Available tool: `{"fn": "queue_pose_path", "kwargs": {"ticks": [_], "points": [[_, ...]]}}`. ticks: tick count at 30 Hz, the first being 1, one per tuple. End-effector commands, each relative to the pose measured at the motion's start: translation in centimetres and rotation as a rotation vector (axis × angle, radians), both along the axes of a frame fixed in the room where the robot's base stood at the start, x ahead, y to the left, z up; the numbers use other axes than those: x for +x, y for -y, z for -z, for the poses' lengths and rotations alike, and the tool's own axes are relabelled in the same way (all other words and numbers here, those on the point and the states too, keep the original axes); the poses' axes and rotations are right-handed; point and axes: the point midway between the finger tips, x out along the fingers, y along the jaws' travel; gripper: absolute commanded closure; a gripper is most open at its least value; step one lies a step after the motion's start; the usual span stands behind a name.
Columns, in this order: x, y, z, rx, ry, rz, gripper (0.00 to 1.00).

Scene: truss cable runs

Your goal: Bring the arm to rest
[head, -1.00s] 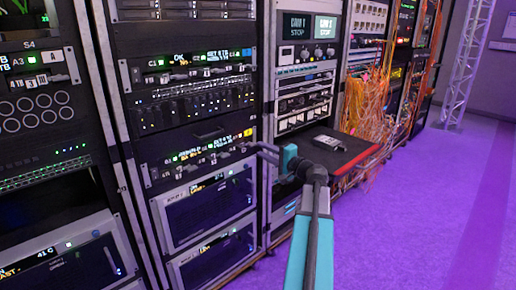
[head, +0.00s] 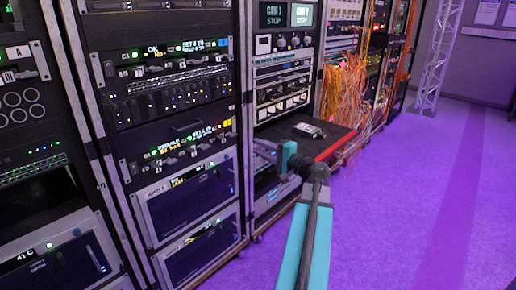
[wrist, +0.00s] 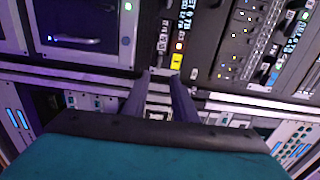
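My arm reaches up from the bottom of the head view, with teal and dark links. My gripper (head: 258,147) points left, in front of the gap between the rack with the lit panels (head: 170,110) and the rack with the pull-out shelf (head: 310,137). In the wrist view my gripper's two dark fingers (wrist: 161,82) stand apart with nothing between them. Rack fronts show beyond them. I cannot tell exactly how far the fingertips are from the racks.
A small device (head: 308,130) lies on the protruding red-edged shelf, close to my wrist. Orange cables (head: 343,95) hang from the rack behind it. A truss tower (head: 437,55) stands at the back right. The purple floor (head: 420,200) on the right is clear.

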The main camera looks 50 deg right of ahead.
Motion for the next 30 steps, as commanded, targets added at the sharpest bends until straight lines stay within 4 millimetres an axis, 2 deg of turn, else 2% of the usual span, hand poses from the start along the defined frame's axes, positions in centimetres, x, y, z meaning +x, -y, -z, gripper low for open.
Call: {"fn": "queue_pose_path", "kwargs": {"ticks": [8,14,20,24,30], "points": [[0.2,-0.2,0.1,0.000,-0.004,-0.003,0.75],[2.2,-2.2,2.2,0.005,-0.058,-0.044,0.75],[6.0,-7.4,7.2,0.009,-0.187,-0.144,0.75],[8.4,-12.2,11.5,0.003,-0.298,-0.233,0.75],[10.3,-19.4,17.4,-0.022,-0.456,-0.365,0.75]]}}
